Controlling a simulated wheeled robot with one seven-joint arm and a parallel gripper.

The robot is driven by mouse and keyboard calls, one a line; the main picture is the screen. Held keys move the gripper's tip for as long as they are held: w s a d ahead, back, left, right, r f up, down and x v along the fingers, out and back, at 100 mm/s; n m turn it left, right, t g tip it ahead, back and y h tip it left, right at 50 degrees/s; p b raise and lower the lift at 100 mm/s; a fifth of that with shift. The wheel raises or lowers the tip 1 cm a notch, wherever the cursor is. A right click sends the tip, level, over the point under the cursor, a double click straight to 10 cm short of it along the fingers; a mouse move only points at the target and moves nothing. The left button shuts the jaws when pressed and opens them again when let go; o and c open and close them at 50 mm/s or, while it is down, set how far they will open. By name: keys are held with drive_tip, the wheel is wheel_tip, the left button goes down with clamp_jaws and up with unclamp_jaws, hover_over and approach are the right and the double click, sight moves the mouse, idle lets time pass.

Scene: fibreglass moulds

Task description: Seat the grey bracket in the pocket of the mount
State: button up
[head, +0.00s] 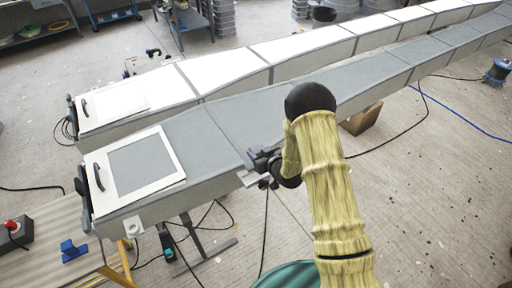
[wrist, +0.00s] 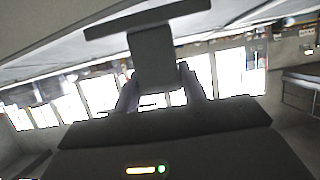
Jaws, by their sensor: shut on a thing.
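My gripper (head: 262,162) is at the side edge of the long grey mould, near its front section. In the wrist view the two fingers of my gripper (wrist: 158,84) are shut on the stem of the T-shaped grey bracket (wrist: 152,54). The bracket's wide crossbar lies beyond the fingertips, slightly tilted in the picture. In the head view the bracket is small and partly hidden by my gripper. I cannot identify the mount or its pocket for certain. A small white block with a dark round mark (head: 133,226) is on the mould's near side wall.
The grey mould (head: 205,145) runs from front left to back right, with a white mould (head: 225,75) behind it. A blue object (head: 73,250) lies on a table at lower left. A cardboard box (head: 362,119) and cables are on the floor. Floor at right is mostly clear.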

drive_tip(key=shift+s+a, duration=0.45)
drive_tip(key=shift+s, duration=0.25)
drive_tip(key=shift+a+f, duration=0.15)
drive_tip(key=shift+a, duration=0.05)
drive_tip(key=shift+w+d+f+b, duration=0.15)
drive_tip(key=shift+f+b, duration=0.35)
drive_tip(key=shift+f, duration=0.5)
drive_tip(key=shift+w+d+f+b, duration=0.1)
drive_tip(key=shift+f+b, duration=0.4)
drive_tip(key=shift+f, duration=0.5)
drive_tip(key=shift+f+b, duration=1.05)
drive_tip(key=shift+b, duration=0.05)
drive_tip(key=shift+f, duration=0.25)
drive_tip(key=o, duration=1.1)
drive_tip(key=shift+s, duration=0.1)
drive_tip(key=b+v, duration=0.4)
drive_tip(key=v, duration=1.3)
drive_tip(key=shift+d, duration=0.3)
